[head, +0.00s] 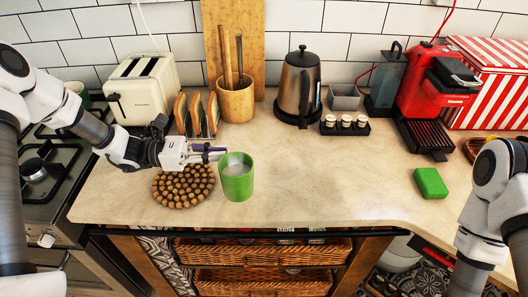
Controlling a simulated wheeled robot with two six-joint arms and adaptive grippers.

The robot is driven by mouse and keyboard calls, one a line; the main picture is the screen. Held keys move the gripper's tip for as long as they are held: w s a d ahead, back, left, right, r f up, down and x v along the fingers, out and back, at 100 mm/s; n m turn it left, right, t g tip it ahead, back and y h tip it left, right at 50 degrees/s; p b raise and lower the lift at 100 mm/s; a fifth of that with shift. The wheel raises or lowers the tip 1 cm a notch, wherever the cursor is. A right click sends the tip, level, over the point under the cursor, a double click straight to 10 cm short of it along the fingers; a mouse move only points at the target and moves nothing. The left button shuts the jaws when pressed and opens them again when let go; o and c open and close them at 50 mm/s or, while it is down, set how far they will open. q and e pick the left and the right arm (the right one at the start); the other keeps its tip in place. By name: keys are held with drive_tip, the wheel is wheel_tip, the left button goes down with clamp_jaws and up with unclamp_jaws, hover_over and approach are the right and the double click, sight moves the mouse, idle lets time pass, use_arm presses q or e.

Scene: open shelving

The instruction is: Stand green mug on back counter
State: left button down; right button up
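A green mug (237,178) is upright near the front edge of the counter (310,190), just right of a round mat of brown balls. Its inside looks pale and no handle shows. My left gripper (222,153) reaches in from the left, with its fingertips at the mug's upper left rim. The fingers are seen nearly edge-on, so I cannot tell whether they grip the rim or only sit beside it. My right arm shows at the right edge, but its gripper is out of view.
A toaster (141,90), toast rack (197,114), utensil pot (236,103) and kettle (298,88) line the back. A small jar tray (345,126), red coffee machine (432,85) and green sponge (431,183) are at right. The middle counter is clear.

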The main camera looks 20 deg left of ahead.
use_arm(q)
drive_tip(key=w+d+f+p, duration=0.1)
drive_tip(key=w+d, duration=0.1)
drive_tip(key=w, duration=0.1)
drive_tip(key=w+d+f, duration=0.2)
drive_tip(key=w, duration=0.1)
drive_tip(key=w+d+f+p, duration=0.1)
drive_tip(key=w+d, duration=0.1)
drive_tip(key=w, duration=0.1)
drive_tip(key=shift+w+d+f+p, duration=0.3)
drive_tip(key=shift+d+f, duration=0.05)
drive_tip(key=shift+f, duration=0.05)
drive_tip(key=shift+w, duration=0.1)
drive_tip(key=shift+f+b, duration=0.15)
drive_tip(key=shift+b, duration=0.2)
drive_tip(key=c, duration=1.3)
unclamp_jaws()
drive_tip(key=shift+o, duration=0.2)
